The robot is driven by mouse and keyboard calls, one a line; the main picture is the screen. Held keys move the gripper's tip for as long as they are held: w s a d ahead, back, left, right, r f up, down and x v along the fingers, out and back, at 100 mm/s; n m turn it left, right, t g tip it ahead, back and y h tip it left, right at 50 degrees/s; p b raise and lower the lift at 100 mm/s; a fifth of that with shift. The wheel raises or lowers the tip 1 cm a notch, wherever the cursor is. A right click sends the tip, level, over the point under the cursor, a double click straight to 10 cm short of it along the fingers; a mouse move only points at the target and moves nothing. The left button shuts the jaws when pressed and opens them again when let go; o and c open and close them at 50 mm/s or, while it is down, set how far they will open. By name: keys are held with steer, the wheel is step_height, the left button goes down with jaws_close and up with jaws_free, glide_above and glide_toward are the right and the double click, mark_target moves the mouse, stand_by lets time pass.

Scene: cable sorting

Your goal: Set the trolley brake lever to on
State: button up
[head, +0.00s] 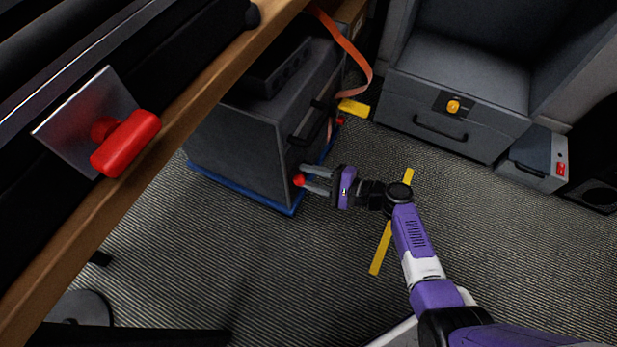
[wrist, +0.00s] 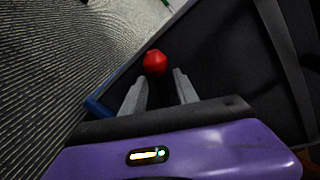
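The trolley is a blue base (head: 240,187) under a dark grey case (head: 235,145), beside the wooden desk edge. A red knob (head: 299,180), which looks like the end of the brake lever, is low at the trolley's near right corner. My gripper (head: 309,178) reaches it from the right with its fingers apart. In the wrist view the red knob (wrist: 154,62) is just beyond the fingertips, slightly nearer the left finger (wrist: 135,97). No grip on it shows. The lever's shaft and any on or off marking are hidden or too small to tell.
An orange strap (head: 358,60) and a yellow tag (head: 353,107) hang at the trolley's back end, near another red part (head: 340,121). A grey drawer unit (head: 440,110) stands behind. A red-handled plate (head: 125,142) is on the desk side. Carpet in front is open, with yellow floor tape (head: 381,248).

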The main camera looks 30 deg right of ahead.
jaws_close()
steer(key=shift+a, duration=0.15)
stand_by(1.4)
